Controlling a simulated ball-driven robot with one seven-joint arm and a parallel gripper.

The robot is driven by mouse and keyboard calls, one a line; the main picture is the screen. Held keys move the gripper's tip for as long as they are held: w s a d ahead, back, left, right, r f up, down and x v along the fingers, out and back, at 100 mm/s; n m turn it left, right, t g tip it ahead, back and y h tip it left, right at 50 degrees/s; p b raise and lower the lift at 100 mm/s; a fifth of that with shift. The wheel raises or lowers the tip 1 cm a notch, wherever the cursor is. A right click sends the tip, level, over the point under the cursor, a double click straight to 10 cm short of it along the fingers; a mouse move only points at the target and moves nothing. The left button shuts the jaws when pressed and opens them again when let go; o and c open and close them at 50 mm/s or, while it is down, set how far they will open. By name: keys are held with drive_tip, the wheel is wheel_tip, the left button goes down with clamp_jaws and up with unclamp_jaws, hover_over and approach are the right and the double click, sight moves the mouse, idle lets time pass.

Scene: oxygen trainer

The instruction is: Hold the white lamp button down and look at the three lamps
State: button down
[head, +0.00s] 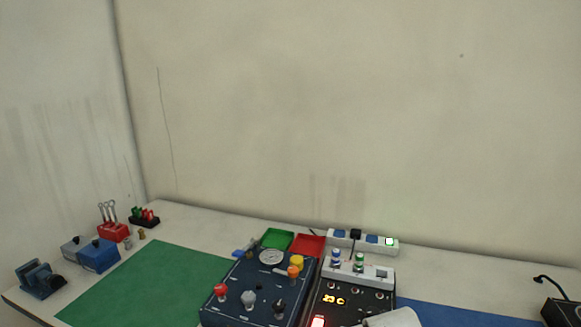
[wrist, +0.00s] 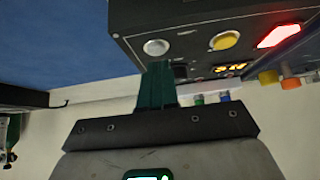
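The black panel box (head: 345,302) stands at the bottom centre-right of the head view, cut off below. In the wrist view, the panel (wrist: 190,20) appears inverted at the top. Its round white button (wrist: 157,47) is directly beyond the green fingertips of my gripper (wrist: 157,68). The fingers look closed together, with nothing seen between them. I cannot tell whether they touch the button. The panel also has a yellow button (wrist: 224,40) and a bright red lit piece (wrist: 279,35). Small dark round fittings (head: 357,288) show beside the amber display (head: 333,299); I cannot tell which are lamps.
A blue box with knobs (head: 240,290) stands left of the panel. Green (head: 277,239) and red (head: 308,245) trays and a power strip (head: 389,247) lie behind. A green mat (head: 150,285) is clear at left; a blue mat (head: 450,313) lies right.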

drive_tip(key=shift+f, duration=0.55)
idle(2.4)
drive_tip(key=shift+r, duration=0.1)
idle(0.9)
wheel_tip(320, 180, up, 7)
drive_tip(key=p, duration=0.6)
idle(0.6)
